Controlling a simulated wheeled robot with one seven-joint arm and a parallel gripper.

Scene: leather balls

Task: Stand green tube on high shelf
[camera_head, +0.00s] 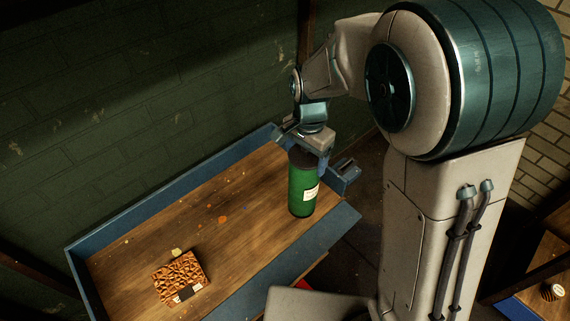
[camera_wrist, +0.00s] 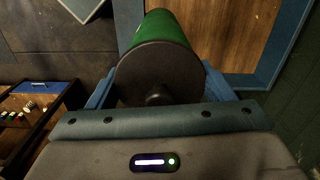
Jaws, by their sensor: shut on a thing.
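The green tube (camera_head: 302,190) is upright, with a dark cap and a pale label, at the right end of the wooden bench. It also shows in the wrist view (camera_wrist: 165,38), with its dark round cap facing the camera. My gripper (camera_head: 308,150) is above it and shut on its upper part, one finger on each side. Whether the tube's base touches the bench top is hard to tell. I cannot make out a high shelf in either view.
The bench (camera_head: 150,240) has a raised blue rim along its back and left. A brown textured block (camera_head: 180,277) lies near its front left. Small orange flecks dot the wood. A lower shelf with a striped ball (camera_head: 552,291) stands at the far right. A brick wall is behind.

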